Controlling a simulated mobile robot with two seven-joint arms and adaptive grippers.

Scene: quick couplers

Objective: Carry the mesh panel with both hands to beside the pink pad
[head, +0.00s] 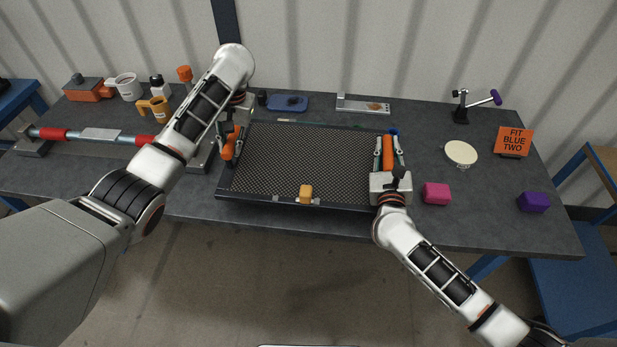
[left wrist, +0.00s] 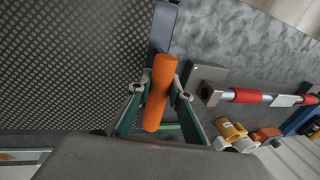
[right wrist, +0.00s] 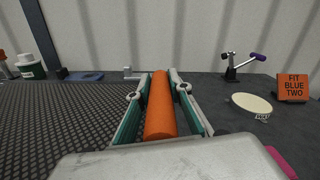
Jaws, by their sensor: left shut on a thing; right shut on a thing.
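The dark mesh panel (head: 305,155) spans the middle of the table in the head view, with an orange handle at each side. My left gripper (head: 230,143) is shut on the left orange handle (left wrist: 158,95). My right gripper (head: 389,152) is shut on the right orange handle (right wrist: 160,105). The panel looks about level; I cannot tell whether it touches the table. The pink pad (head: 436,194), a small block, is just right of my right gripper.
A purple block (head: 533,202), a cream disc (head: 461,153) and an orange sign (head: 514,141) stand at the right. A red-banded bar (head: 100,135) and mugs (head: 128,87) are at the left. A blue tray (head: 288,103) and a metal plate (head: 363,104) lie behind the panel.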

